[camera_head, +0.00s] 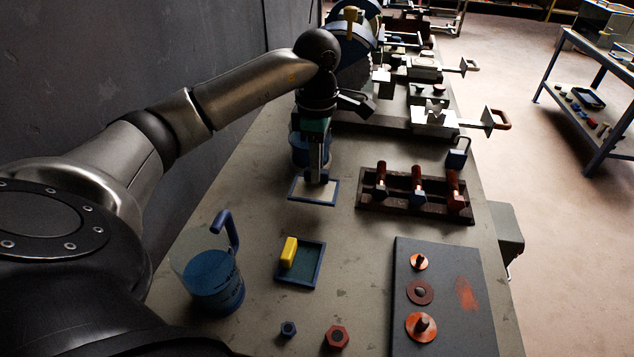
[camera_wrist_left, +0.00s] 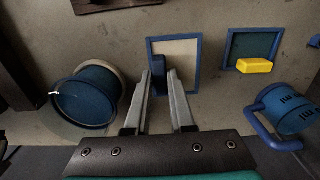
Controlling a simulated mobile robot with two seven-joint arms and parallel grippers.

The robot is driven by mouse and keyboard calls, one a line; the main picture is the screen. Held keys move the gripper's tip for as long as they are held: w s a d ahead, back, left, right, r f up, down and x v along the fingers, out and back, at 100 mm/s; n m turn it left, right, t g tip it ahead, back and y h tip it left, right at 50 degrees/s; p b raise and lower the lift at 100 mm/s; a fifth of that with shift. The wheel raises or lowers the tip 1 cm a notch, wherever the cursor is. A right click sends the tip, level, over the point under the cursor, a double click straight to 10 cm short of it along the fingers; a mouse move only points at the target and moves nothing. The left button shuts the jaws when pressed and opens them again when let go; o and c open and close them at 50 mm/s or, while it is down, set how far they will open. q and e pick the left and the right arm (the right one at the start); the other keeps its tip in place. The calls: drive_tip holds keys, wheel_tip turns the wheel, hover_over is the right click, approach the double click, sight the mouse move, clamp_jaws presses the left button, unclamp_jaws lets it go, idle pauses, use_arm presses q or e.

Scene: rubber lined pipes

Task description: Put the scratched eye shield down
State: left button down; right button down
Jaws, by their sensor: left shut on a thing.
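The scratched eye shield (camera_head: 328,195) is a pale, cloudy rectangular panel in a blue frame, lying level at or just above the bench. In the left wrist view the pale panel (camera_wrist_left: 181,52) has a dark blue grip block at its left side. My left gripper (camera_head: 318,178) points down over it. In the left wrist view my left gripper's fingers (camera_wrist_left: 160,78) are shut on that block. I cannot tell if the frame's underside touches the bench. A second blue-framed panel (camera_head: 308,272), dark green with a yellow block, lies nearer. My right gripper is not in view.
A blue container with a handle (camera_head: 213,280) stands near left; another blue round container (camera_wrist_left: 88,98) is close beside the held shield. A dark rack (camera_head: 435,206) with red-handled tools and a dark board (camera_head: 445,320) with orange discs lie right. Machines stand behind.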

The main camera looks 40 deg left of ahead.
use_arm(q)
wheel_tip(320, 180, down, 4)
drive_tip(key=shift+f+b, duration=0.1)
drive_tip(key=shift+b, duration=0.3)
drive_tip(key=c, duration=1.2)
unclamp_jaws()
drive_tip(key=shift+f, duration=0.1)
drive_tip(key=shift+c, duration=0.2)
drive_tip(key=o, duration=0.5)
